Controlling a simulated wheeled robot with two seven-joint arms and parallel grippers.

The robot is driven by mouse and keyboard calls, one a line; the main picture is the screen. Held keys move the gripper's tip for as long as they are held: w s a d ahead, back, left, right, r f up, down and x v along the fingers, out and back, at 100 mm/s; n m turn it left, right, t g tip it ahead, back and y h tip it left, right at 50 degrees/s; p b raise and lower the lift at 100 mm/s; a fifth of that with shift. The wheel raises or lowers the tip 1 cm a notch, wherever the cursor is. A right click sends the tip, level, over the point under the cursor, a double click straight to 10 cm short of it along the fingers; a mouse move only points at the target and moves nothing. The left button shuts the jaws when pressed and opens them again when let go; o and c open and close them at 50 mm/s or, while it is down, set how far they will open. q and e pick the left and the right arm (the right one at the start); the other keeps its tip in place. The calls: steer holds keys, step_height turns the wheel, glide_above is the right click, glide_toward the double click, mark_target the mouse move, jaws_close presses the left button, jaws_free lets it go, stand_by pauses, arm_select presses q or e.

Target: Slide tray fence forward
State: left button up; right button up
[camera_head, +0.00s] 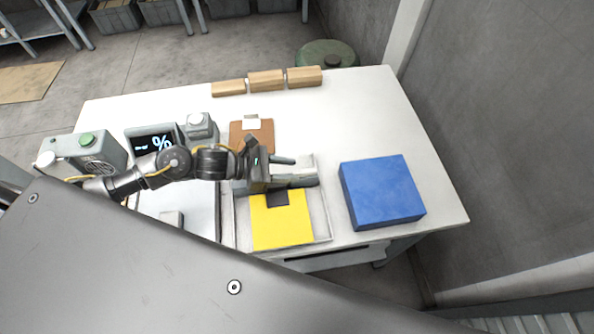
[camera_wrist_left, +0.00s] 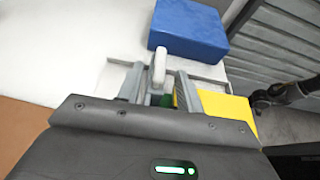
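A shallow pale tray (camera_head: 326,222) sits near the table's front edge, with a yellow block (camera_head: 283,228) in its front part. My left gripper (camera_head: 305,171) reaches over the back part of the tray, its two fingers apart and pointing right. In the left wrist view a pale upright handle-like piece (camera_wrist_left: 159,64) shows between the open fingers (camera_wrist_left: 160,88); I cannot tell whether they touch it. The yellow block (camera_wrist_left: 228,108) is on the right there. The gripper and arm hide much of the tray's back, and the fence is hard to tell apart. My right gripper is not seen.
A blue block (camera_head: 381,192) stands right of the tray. A brown board (camera_head: 262,137) with a pale block lies behind. Several wooden blocks (camera_head: 266,80) line the back edge. A percent display (camera_head: 152,142) and a grey box with a green button (camera_head: 87,150) stand left.

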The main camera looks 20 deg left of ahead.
arm_select(q)
steer(key=b+v, duration=0.2)
steer(key=v, duration=0.5)
steer(key=shift+a, duration=0.15)
steer(key=shift+s, duration=0.1)
